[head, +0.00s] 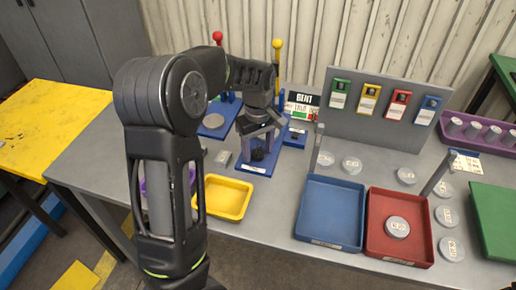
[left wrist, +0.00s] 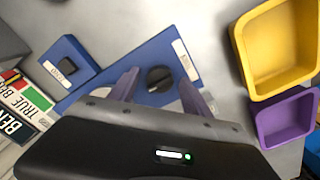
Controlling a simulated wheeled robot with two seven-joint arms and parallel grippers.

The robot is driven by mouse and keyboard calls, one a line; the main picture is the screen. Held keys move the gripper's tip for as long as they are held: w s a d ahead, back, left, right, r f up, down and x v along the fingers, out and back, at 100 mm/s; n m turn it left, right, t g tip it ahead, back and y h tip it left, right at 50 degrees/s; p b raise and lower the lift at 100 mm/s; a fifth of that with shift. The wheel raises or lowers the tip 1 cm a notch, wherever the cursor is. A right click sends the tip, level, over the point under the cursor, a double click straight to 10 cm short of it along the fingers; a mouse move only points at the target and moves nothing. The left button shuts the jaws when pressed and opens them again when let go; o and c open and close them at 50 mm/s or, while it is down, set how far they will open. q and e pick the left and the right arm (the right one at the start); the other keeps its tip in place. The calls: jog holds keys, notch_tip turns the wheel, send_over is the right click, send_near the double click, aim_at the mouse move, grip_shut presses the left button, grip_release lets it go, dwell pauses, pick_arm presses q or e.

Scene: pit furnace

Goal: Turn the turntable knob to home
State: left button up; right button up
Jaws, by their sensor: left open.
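A black turntable knob (left wrist: 158,79) with a light pointer mark stands on a blue base plate (left wrist: 200,57) with a white label. In the head view the knob (head: 257,155) shows dark beneath my left gripper (head: 262,138), and the base (head: 258,171) lies on the grey table. My left gripper (left wrist: 158,84) is open, its two purple-grey fingers on either side of the knob in the picture. I cannot tell whether they touch it. The gripper body hides the lower part of the base. The label text is too small to read. My right gripper is not in view.
A small blue box with a black knob (left wrist: 67,66) and a sign (left wrist: 22,103) stand beside the base. A yellow tray (head: 228,197) is in front. Blue (head: 330,212) and red (head: 400,228) trays lie right. Red-topped (head: 217,37) and yellow-topped (head: 277,44) levers rise behind.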

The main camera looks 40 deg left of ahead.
aim_at(258, 150)
pick_arm(q)
notch_tip(258, 150, up, 8)
jog(key=shift+f, duration=0.1)
dwell(0.4)
dwell(0.5)
